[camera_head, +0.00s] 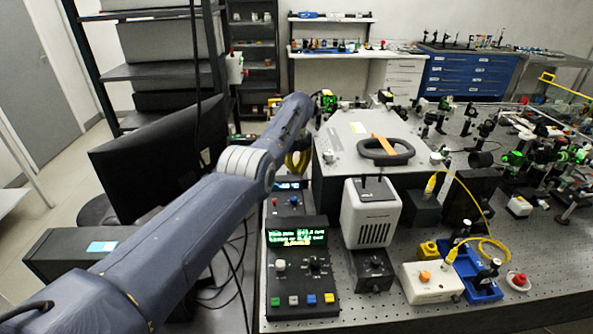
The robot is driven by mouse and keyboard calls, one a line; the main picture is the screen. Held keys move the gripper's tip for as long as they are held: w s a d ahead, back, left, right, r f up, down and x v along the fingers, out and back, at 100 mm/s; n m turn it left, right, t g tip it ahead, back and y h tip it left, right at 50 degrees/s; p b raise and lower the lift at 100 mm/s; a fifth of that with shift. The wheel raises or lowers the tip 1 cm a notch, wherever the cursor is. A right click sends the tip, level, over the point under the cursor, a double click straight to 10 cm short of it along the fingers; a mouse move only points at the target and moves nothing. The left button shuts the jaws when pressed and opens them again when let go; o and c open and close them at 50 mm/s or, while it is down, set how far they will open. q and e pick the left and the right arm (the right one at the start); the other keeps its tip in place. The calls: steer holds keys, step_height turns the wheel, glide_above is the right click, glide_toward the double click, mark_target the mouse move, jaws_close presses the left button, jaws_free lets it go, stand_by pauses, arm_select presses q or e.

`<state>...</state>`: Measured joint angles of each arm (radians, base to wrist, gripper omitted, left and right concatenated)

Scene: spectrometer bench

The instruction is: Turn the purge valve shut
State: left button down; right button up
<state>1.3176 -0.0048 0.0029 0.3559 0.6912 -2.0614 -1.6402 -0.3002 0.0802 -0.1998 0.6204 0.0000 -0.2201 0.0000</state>
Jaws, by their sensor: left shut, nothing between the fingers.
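My left arm (200,215) crosses the view from the lower left to the back edge of the bench. My left gripper is at its far end, mostly hidden by the arm; it is shut and empty. My right gripper is not in view. I cannot tell for certain which part is the purge valve. An orange bar (384,144) lies across a black looped handle (388,156) on the large grey box (340,150). The arm's end is left of this box, and I cannot tell whether it touches anything.
A control box (300,265) with a lit green display stands at the front left of the perforated bench (545,285). A white-fronted unit (371,215), a white box (432,283) and a blue tray (485,290) stand right of it. Optics crowd the right; a black monitor (150,155) stands left.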

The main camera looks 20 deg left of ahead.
arm_select(q)
steer(key=n, duration=0.4)
steer(key=shift+n, duration=0.3)
steer(key=n, duration=0.3)
steer(key=shift+n, duration=0.3)
steer(key=n, duration=0.8)
steer(key=shift+n, duration=0.3)
steer(key=shift+r, duration=0.1)
steer(key=c, duration=1.3)
jaws_free()
steer(key=shift+c, duration=0.2)
step_height(320, 180, up, 12)
